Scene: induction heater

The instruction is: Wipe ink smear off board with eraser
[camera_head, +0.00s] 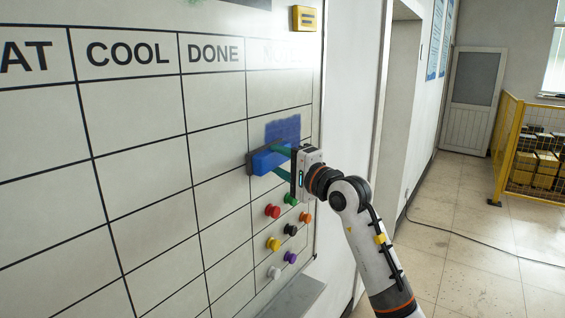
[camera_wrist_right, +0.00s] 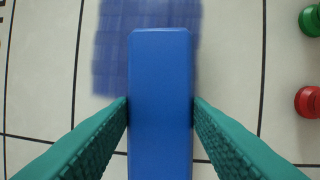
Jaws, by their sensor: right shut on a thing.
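The whiteboard (camera_head: 145,190) carries a black grid and the headings COOL and DONE. A blue ink smear (camera_head: 283,129) lies in the rightmost column; it also shows in the right wrist view (camera_wrist_right: 110,50). My right gripper (camera_head: 270,164), with green fingers, is shut on the blue eraser (camera_head: 265,160). In the right wrist view the eraser (camera_wrist_right: 160,100) sits between both fingers and covers part of the smear. The eraser is at the board, at the smear's lower edge; I cannot tell whether it touches. My left gripper is not in view.
Several coloured magnets, including a red one (camera_head: 272,211), sit on the board below the eraser. A yellow holder (camera_head: 304,18) is at the board's top right. A grey ledge (camera_head: 295,297) juts out below. A yellow fence (camera_head: 507,140) stands far right; the floor between is open.

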